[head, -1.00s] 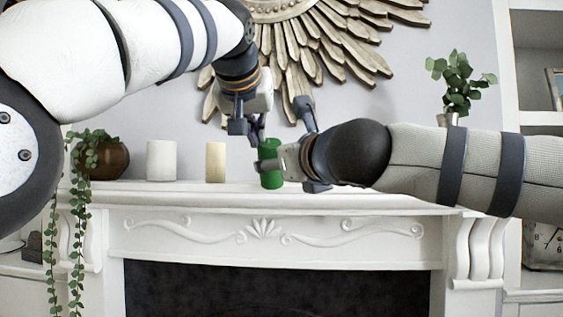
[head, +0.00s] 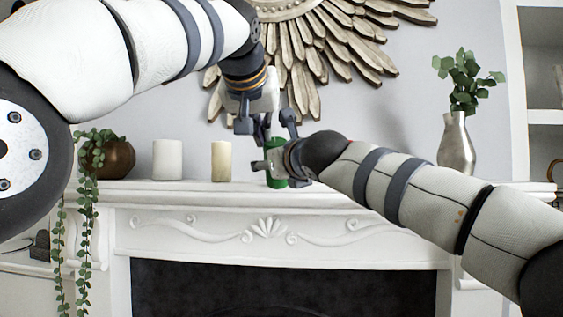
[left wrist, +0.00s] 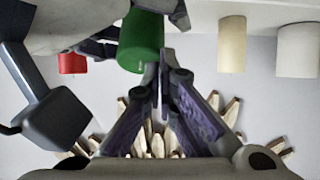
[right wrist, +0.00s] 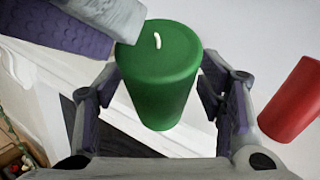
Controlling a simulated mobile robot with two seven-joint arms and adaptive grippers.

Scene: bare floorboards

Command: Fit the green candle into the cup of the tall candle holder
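In the right wrist view the candle (right wrist: 164,80), with a white wick, is between the fingers of my right gripper (right wrist: 160,80). These fingers are spread, with gaps showing at both sides. My left gripper (left wrist: 162,65) has its fingertips together and is empty. It is close to the candle (left wrist: 140,45), above it in the head view (head: 257,125); I cannot tell whether they touch. I cannot make out the tall candle holder.
A white candle (head: 167,160) and a cream candle (head: 221,161) stand to the left on the mantel (head: 350,197). A red candle (right wrist: 292,100) is beside the green one. A trailing plant pot (head: 115,158) and a silver vase (head: 457,145) flank them. A sunburst ornament (head: 340,40) hangs behind.

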